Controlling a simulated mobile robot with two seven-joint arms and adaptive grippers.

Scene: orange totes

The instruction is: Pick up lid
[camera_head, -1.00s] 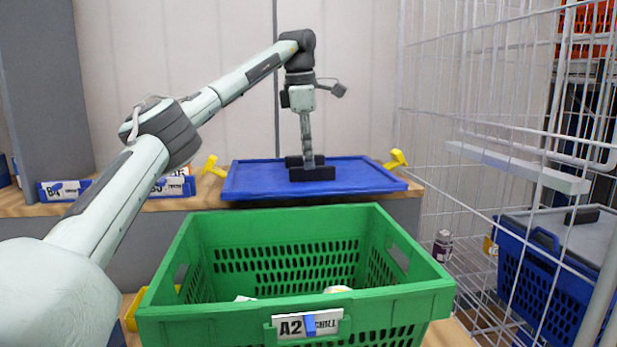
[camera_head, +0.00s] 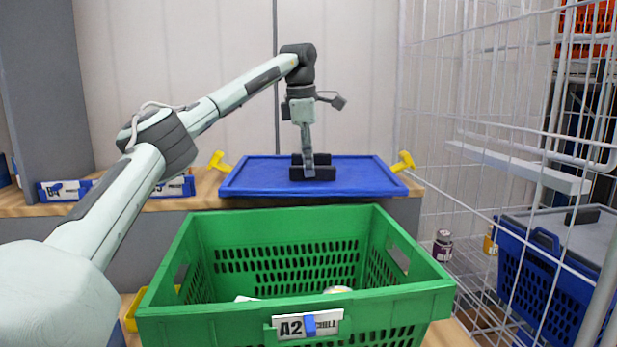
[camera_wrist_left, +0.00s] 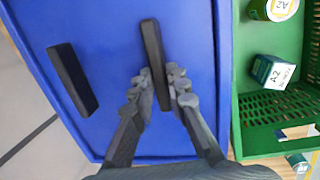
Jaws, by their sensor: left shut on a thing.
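The blue lid (camera_head: 250,178) is a flat rectangle behind the green tote, at the back counter, and looks about level. It has two black bar handles; the nearer one (camera_wrist_left: 153,50) is between my left fingers, and the farther one (camera_wrist_left: 72,80) is free. My left gripper (camera_head: 309,172) reaches down from above and is shut on the nearer handle. In the left wrist view its fingertips (camera_wrist_left: 160,88) lie on both sides of that bar. Whether the lid touches what is under it cannot be told. My right gripper is not in view.
A green tote (camera_head: 280,221) labelled A2 stands in front, with a can (camera_wrist_left: 272,10) and a box (camera_wrist_left: 273,72) inside. Yellow pieces (camera_head: 405,161) show beside the lid. A white wire cage (camera_head: 470,130) stands at the right, with a blue tote (camera_head: 530,275) beyond its mesh.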

